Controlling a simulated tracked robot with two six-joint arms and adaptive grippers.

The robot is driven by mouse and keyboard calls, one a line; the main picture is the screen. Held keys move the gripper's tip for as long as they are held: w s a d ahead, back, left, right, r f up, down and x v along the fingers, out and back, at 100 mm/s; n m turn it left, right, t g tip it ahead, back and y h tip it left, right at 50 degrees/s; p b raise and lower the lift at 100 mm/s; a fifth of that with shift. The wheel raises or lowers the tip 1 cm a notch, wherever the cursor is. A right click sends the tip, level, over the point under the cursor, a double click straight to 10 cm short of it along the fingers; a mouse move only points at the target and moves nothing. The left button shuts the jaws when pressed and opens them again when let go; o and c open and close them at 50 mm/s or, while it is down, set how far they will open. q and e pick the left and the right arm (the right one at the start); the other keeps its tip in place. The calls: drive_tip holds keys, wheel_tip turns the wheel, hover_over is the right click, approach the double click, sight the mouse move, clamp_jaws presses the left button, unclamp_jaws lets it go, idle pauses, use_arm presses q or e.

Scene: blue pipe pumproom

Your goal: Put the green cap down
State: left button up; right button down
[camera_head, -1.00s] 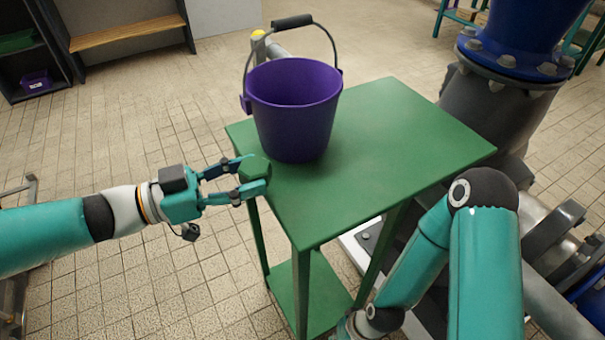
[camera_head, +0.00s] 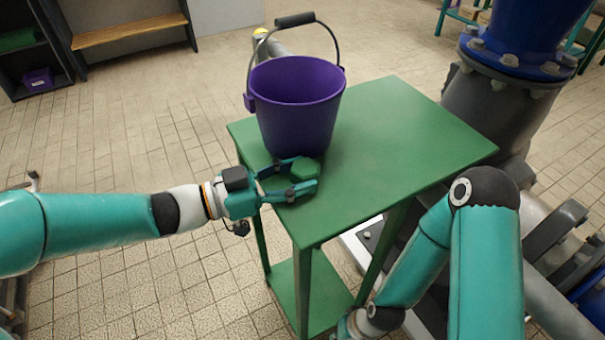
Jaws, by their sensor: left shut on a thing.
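The green cap (camera_head: 306,169) is a small hexagonal piece between the fingers of my left gripper (camera_head: 303,177). My left gripper is shut on it, over the front left part of the green table (camera_head: 400,140), in front of the purple bucket. I cannot tell whether the cap touches the table top. My right arm shows at the lower right, but its gripper is not in view.
The purple bucket (camera_head: 297,108) stands on the table's left part with its black-gripped handle up. The table's middle and right are clear. A big blue and grey pipe (camera_head: 505,85) stands close behind the table's right side.

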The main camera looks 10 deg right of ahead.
use_arm(q)
drive_tip(key=shift+f+b, duration=0.3)
drive_tip(key=shift+b, duration=0.4)
drive_tip(key=o, duration=0.9)
drive_tip(key=shift+c, duration=0.2)
drive_tip(key=shift+r, duration=0.1)
